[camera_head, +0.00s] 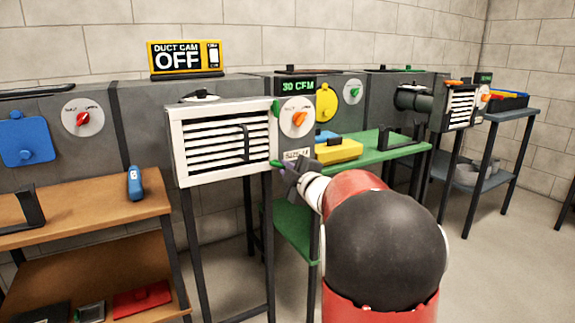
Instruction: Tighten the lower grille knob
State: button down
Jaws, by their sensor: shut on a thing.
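The white slatted grille (224,142) stands upright on the front of a grey duct box on dark legs. A green knob (276,107) shows at its upper right corner. The lower grille knob (275,163), also green, shows at its right edge near the lower corner. My gripper (283,168) reaches in from the lower right and is shut on the lower knob, with its fingers partly covering it. My red and black arm fills the lower right of the view and hides what lies behind it.
A dial with an orange pointer (297,119) sits just right of the grille, under a "30 CFM" display (297,86). A green table (384,151) with a yellow case (338,151) stands behind my gripper. A brown bench (84,208) is at left. Grey floor is open at right.

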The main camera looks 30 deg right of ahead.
jog(key=m+p, duration=0.1)
jog(key=m, duration=0.3)
jog(key=a+f+m+p, duration=0.1)
jog(key=m+p, duration=0.1)
jog(key=m, duration=0.2)
jog(key=m+p, duration=0.1)
jog(key=m, duration=0.3)
jog(key=shift+a+f, duration=0.15)
jog(key=shift+a, duration=0.15)
dwell(0.4)
jog(key=c, duration=1.5)
grip_release()
jog(key=s, duration=0.8)
